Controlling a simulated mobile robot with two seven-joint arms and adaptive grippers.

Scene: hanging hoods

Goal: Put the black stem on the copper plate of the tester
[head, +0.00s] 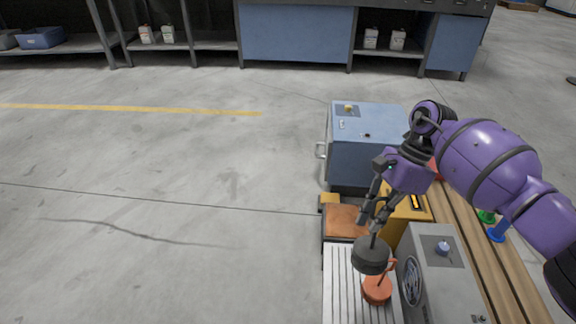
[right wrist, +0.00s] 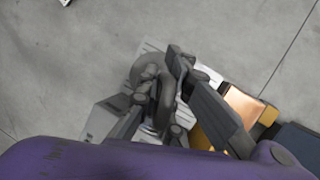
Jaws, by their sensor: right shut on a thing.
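The black stem (head: 370,256) has a thick dark round disc and a thin rod that rises from it. My right gripper (head: 374,220) is shut on the rod, with the disc hanging below it. The stem is in the air above the ribbed white tray, just in front of the copper plate. The copper plate (head: 343,220) is bare and lies at the left of the yellow tester (head: 408,203). In the right wrist view the copper plate (right wrist: 243,104) shows right of the fingers, and a dark grey part of the stem (right wrist: 151,90) lies between them. My left gripper is out of view.
An orange stem (head: 377,289) stands on the ribbed white tray (head: 345,285), close beside the held disc. A grey box with a fan (head: 440,265) stands right of it. A blue cabinet (head: 362,150) stands behind the tester. Open floor lies left.

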